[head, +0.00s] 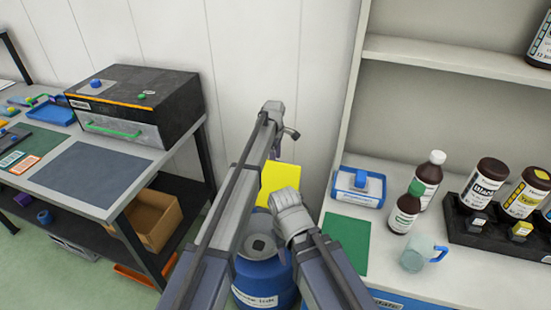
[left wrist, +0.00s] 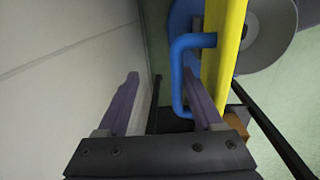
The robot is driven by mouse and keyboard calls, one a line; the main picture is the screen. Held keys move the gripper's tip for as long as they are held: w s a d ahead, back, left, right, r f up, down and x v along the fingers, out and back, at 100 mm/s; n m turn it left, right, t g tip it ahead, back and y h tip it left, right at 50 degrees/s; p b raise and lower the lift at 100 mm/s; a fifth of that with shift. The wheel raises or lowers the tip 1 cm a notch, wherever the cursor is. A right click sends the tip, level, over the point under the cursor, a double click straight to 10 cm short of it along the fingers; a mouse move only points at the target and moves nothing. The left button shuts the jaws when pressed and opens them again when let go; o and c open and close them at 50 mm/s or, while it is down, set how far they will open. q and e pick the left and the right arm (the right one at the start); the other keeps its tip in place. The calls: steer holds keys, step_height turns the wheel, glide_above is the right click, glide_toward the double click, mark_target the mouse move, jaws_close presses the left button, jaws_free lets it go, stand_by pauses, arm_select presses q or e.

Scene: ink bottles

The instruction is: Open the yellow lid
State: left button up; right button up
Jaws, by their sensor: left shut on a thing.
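The yellow lid (head: 279,183) shows as a flat panel above and behind the blue drum (head: 262,275), partly hidden by my arms. The drum's grey top with a dark hole is in view. In the left wrist view the yellow lid (left wrist: 224,60) is seen nearly edge-on, with a blue handle (left wrist: 182,75) on its left face. In the head view the left fingers are hard to make out. My right arm's end is in front of the lid; its fingers are not visible.
A workbench with a dark box (head: 140,100) stands at the left. At the right, a white counter holds a blue-trimmed tray (head: 358,188), brown bottles (head: 430,175), a clear mug (head: 420,255) and a black rack. A wall is close behind the drum.

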arm_select(q)
steer(key=shift+w+r, duration=0.15)
step_height(320, 180, up, 8)
steer(key=p, duration=0.7)
steer(key=shift+s+f+p, duration=0.25)
steer(key=shift+s+p, duration=0.1)
steer(key=shift+p, duration=0.05)
steer(key=shift+a, duration=0.1)
steer(key=shift+s, duration=0.1)
steer(key=s+a+m, duration=0.5)
steer(key=s+a, duration=0.2)
steer(key=s, duration=0.5)
steer(key=s+a+m, duration=0.4)
steer(key=s+a, duration=0.2)
steer(key=s, duration=0.6)
steer(key=s+a+m, duration=0.5)
steer(key=s+a, duration=0.2)
steer(key=s, duration=0.5)
steer(key=s+d+m+g+y, duration=0.1)
steer(key=s+d+m, duration=0.2)
steer(key=d, duration=0.8)
steer(key=shift+s+r+m+p, duration=0.35)
steer(key=shift+s+r+m, duration=0.05)
steer(key=shift+s, duration=0.4)
